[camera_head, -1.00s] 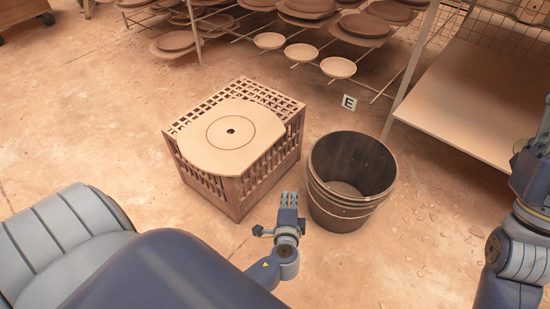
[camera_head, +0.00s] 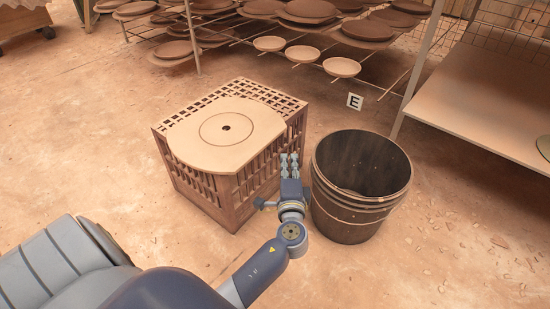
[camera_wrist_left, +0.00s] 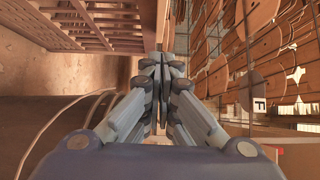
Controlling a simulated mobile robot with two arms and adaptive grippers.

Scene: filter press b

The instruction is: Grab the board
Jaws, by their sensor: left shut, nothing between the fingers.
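The board (camera_head: 226,132) is a flat, pale wooden piece with rounded sides, a drawn circle and a dark centre hole. It lies on top of the upturned brown slatted crate (camera_head: 232,197). My left gripper (camera_head: 289,158) is shut and empty. It is between the crate's right side and the dark bucket, close to the board's right edge but apart from it. In the left wrist view the closed fingers (camera_wrist_left: 162,75) point ahead, with the crate's slats (camera_wrist_left: 85,22) at upper left. My right gripper is not in view.
The dark bucket (camera_head: 341,203) stands close to the right of my left gripper. A rack with plates (camera_head: 307,12) is at the back, and a table-like shelf (camera_head: 480,100) is at right.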

